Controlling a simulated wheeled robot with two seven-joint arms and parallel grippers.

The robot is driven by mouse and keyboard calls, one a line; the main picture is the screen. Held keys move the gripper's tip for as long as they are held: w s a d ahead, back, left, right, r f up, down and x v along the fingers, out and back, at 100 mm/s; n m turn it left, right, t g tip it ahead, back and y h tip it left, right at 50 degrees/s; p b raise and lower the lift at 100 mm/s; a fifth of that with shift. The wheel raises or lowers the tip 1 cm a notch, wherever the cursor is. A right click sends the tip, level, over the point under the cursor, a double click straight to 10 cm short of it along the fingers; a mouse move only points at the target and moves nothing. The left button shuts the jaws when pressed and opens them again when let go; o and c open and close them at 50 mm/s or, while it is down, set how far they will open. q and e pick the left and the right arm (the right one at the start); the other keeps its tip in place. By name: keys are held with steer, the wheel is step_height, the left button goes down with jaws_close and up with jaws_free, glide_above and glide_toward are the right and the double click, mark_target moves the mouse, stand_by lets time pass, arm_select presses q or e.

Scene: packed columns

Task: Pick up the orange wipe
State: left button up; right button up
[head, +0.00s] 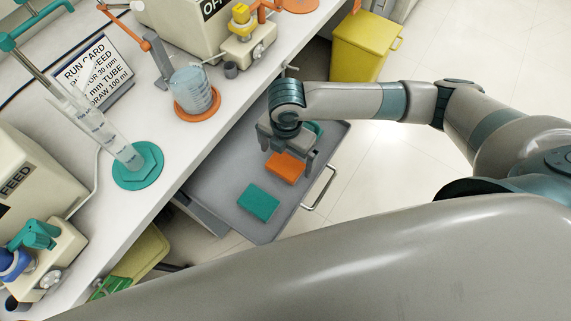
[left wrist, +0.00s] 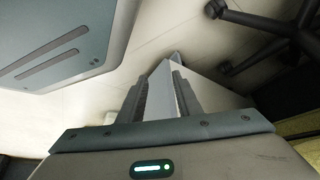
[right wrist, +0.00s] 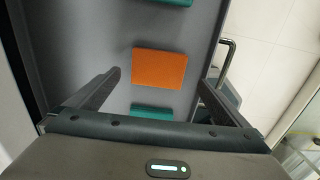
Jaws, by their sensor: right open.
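The orange wipe (head: 286,169) is a flat block lying in a grey open drawer (head: 219,185). My right gripper (head: 287,153) is open and above the orange wipe, its fingers pointing down and apart. In the right wrist view the orange wipe (right wrist: 159,69) lies just beyond the fingertips, between their lines, with nothing held. A teal wipe (head: 259,203) lies nearer the front of the head view. Another teal piece (head: 317,129) is partly hidden behind the right gripper. My left gripper (left wrist: 160,72) shows only in its wrist view, with a narrow gap between its fingers.
The white bench (head: 228,115) runs along the drawer's left side. It bears a beaker on an orange base (head: 197,105) and a cylinder on a teal base (head: 138,170). The drawer handle (head: 321,188) juts right. A yellow bin (head: 366,45) stands behind.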

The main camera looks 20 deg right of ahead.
mark_target(286, 165)
steer(key=shift+w+f, duration=0.15)
steer(key=shift+f, duration=0.95)
steer(key=shift+w+f, duration=0.1)
steer(key=shift+f, duration=1)
steer(key=c, duration=1.1)
